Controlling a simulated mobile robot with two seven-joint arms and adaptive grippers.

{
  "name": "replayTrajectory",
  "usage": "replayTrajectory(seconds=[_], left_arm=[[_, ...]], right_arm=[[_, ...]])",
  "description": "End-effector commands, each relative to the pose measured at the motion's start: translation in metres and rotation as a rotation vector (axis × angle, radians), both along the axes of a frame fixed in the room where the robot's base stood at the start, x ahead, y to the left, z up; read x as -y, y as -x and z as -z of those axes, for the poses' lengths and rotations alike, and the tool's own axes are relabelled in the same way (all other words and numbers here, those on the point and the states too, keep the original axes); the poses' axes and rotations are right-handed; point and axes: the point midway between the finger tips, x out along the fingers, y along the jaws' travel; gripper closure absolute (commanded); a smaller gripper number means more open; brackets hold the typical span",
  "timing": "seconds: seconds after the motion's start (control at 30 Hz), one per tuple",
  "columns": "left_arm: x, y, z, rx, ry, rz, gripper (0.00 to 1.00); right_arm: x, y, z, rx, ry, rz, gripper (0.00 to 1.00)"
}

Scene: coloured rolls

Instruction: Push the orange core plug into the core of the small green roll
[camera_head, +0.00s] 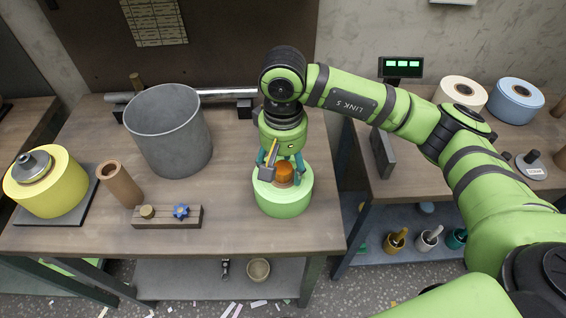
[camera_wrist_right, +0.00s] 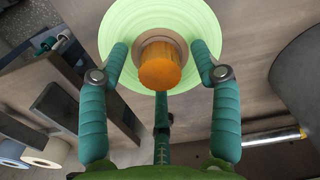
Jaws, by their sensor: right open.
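The small green roll (camera_head: 283,200) stands upright near the front right of the table. It also shows in the right wrist view (camera_wrist_right: 115,30), with its brown core ring (camera_wrist_right: 150,42). The orange core plug (camera_head: 284,175) is at the roll's core and sticks up above its top face. In the right wrist view the plug (camera_wrist_right: 160,72) overlaps the core ring; how deep it sits is hidden. My right gripper (camera_head: 280,163) is directly above the roll, pointing down. Its teal fingers are spread open around the plug, apart from its sides. My left gripper is not in view.
A grey bin (camera_head: 168,130) stands left of the roll. A brown tube (camera_head: 119,184), a wooden block with knobs (camera_head: 166,217) and a yellow roll (camera_head: 48,186) are farther left. A metal bar (camera_head: 215,96) lies behind. The table front between block and roll is clear.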

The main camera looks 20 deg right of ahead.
Motion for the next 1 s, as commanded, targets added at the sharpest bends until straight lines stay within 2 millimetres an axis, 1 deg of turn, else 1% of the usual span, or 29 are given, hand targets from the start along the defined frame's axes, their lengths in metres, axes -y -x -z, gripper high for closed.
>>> replayTrajectory(seconds=[0.13,0.23,0.5,0.6,0.7,0.83,1.0], left_arm=[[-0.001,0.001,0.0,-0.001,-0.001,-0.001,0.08],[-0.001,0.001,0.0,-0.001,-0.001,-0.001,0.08],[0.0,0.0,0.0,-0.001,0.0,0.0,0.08],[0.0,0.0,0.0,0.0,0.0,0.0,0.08],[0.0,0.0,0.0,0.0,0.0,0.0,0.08],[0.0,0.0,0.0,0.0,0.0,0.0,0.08],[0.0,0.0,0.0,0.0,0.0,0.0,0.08]], right_arm=[[0.0,-0.001,-0.005,0.002,0.0,0.0,0.36],[0.0,-0.001,-0.019,0.005,-0.001,0.0,0.36],[0.0,-0.002,-0.076,0.005,0.0,0.0,0.36],[0.0,-0.002,-0.094,0.004,0.0,-0.001,0.36],[0.0,-0.002,-0.109,0.004,0.0,0.0,0.36],[0.001,-0.001,-0.118,0.001,0.0,0.001,0.36],[0.001,-0.001,-0.12,0.0,0.0,0.001,0.36]])
